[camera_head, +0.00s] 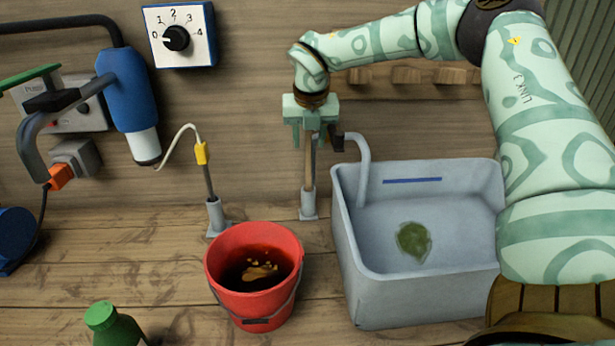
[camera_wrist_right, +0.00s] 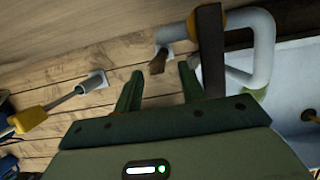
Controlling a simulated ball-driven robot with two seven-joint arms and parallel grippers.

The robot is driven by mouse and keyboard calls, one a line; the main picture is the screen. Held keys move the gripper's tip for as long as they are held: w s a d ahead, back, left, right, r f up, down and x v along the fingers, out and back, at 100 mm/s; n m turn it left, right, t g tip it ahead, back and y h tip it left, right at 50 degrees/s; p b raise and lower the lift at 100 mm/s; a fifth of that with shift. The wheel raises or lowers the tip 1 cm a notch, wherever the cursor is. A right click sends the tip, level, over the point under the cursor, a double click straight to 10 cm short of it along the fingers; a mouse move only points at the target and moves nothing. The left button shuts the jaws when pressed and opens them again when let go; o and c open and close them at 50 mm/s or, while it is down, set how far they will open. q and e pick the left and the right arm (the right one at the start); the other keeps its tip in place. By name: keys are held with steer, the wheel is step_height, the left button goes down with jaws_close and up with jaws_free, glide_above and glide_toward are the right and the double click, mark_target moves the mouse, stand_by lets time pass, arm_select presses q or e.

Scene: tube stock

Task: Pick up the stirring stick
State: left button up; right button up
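The wooden stirring stick (camera_head: 309,172) stands upright in a small grey holder (camera_head: 309,206) between the red bucket and the sink. My right gripper (camera_head: 312,132) is above the holder, pointing down, with its fingers apart on either side of the stick's upper part. In the right wrist view, the stick (camera_wrist_right: 157,64) shows between the open fingertips (camera_wrist_right: 161,70), with a visible space on each side. I cannot tell the exact depth of the fingers around it. My left gripper does not show.
The grey sink (camera_head: 415,303) and its tap (camera_head: 362,172) stand close right of the stick. A red bucket (camera_head: 250,310) with dark liquid is in front. A yellow-handled probe (camera_head: 202,153) stands in a holder at left. A green bottle (camera_head: 112,325) is at the front.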

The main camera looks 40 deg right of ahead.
mark_target(309, 147)
steer(key=x, duration=0.4)
steer(key=shift+w+d+b, duration=0.1)
steer(key=shift+w+b, duration=0.05)
steer(key=shift+b, duration=0.25)
steer(key=shift+c, duration=0.7)
jaws_close()
steer(key=shift+r, duration=0.1)
